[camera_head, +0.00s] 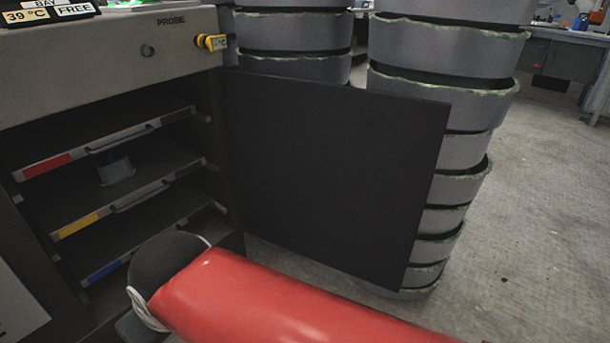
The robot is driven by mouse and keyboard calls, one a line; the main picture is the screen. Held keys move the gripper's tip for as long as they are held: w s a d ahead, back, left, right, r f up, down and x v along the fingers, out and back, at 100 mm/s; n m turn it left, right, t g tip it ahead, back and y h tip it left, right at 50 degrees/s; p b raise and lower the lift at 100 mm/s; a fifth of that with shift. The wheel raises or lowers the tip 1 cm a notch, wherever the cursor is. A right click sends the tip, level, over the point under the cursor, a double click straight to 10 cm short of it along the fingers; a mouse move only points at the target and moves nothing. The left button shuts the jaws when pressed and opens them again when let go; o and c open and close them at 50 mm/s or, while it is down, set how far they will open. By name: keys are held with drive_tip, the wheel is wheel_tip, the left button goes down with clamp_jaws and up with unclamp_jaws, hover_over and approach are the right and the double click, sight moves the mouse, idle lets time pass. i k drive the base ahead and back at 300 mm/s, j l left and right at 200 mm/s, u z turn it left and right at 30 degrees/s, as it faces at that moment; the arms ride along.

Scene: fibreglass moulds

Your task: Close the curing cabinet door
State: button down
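The curing cabinet (100,50) stands at the left with its front opening uncovered. Its door (335,170) is a flat black panel, swung wide open to the right, hinged at the right side of the opening. Inside are several pull-out shelves with red (45,165), yellow (75,225) and blue (105,270) front marks. My red arm link with a dark rounded end crosses the bottom of the view, in front of the door's lower edge. My gripper is not seen.
Two tall stacks of grey moulds with rough greenish rims stand behind the door, a left stack (292,32) and a right stack (445,45). Concrete floor (545,210) is clear at the right; a bench (565,55) stands beyond.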

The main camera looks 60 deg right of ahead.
sight(339, 177)
drive_tip(key=k+l+u, duration=0.2)
drive_tip(key=l, duration=0.3)
drive_tip(key=k+l+u, duration=0.2)
drive_tip(key=l, duration=0.25)
drive_tip(key=k+l+u, duration=0.15)
drive_tip(key=l, duration=0.3)
drive_tip(key=k+l+u, duration=0.2)
drive_tip(key=k+l, duration=0.6)
drive_tip(key=l, duration=0.15)
drive_tip(key=k+l, duration=0.4)
drive_tip(key=l, duration=0.15)
drive_tip(key=k+l+u, duration=0.1)
drive_tip(key=k+l, duration=0.35)
drive_tip(key=l, duration=0.15)
drive_tip(key=k+u, duration=0.15)
drive_tip(key=k, duration=0.15)
